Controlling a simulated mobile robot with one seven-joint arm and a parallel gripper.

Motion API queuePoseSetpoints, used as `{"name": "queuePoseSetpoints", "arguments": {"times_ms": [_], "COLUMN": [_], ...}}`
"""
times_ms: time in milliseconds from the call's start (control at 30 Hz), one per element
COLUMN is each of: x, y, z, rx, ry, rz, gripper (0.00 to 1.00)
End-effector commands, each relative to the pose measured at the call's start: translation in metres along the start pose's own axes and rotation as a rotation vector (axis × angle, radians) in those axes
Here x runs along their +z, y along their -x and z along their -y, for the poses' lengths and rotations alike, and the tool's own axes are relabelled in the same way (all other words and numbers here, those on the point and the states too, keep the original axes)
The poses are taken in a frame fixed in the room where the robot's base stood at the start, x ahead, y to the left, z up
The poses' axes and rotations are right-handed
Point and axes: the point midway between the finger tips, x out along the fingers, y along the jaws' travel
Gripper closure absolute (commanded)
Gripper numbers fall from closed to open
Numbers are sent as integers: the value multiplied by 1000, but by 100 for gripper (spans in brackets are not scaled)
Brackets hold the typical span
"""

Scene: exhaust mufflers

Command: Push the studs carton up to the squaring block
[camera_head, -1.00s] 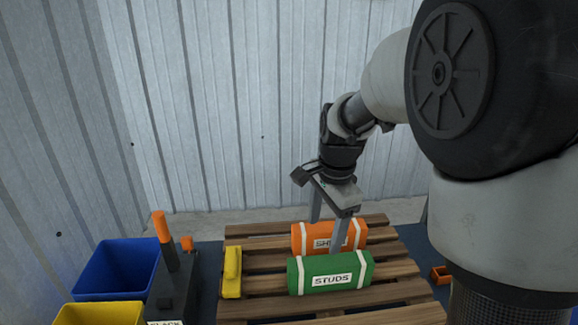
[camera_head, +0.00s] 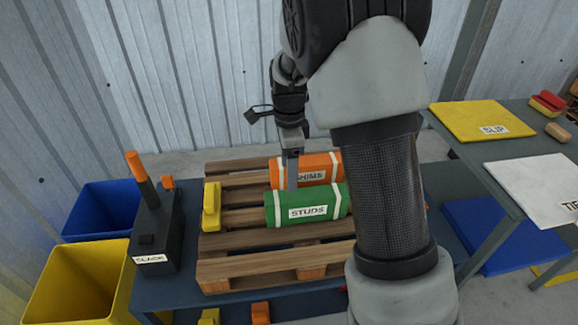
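The green studs carton (camera_head: 306,212) lies on the wooden pallet (camera_head: 270,268), its STUDS label facing me. A yellow block (camera_head: 211,206), which looks like the squaring block, stands at the pallet's left side. A clear gap shows between it and the carton. My gripper (camera_head: 292,184) points down at the carton's rear edge, in front of the orange SHIMS carton (camera_head: 325,166). Only one finger shows clearly, so its opening cannot be read. I cannot tell whether it touches either carton. My arm hides part of the pallet's right side.
A black SLACK box (camera_head: 156,232) with an orange-tipped handle stands left of the pallet. Blue (camera_head: 105,207) and yellow (camera_head: 62,285) bins are farther left. At right, a table holds a yellow SLIP panel (camera_head: 485,118) and a white panel (camera_head: 535,185).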

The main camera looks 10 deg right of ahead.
Motion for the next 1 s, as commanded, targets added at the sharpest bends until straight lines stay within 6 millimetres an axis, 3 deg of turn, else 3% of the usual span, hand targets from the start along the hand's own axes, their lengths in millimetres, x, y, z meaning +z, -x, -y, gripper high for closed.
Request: {"name": "queuePoseSetpoints", "arguments": {"times_ms": [700,1000], "x": [0,0], "y": [-138,-164], "z": [-1,0], "rx": [4,1], "ry": [0,1], "rz": [0,0], "gripper": [35,35]}}
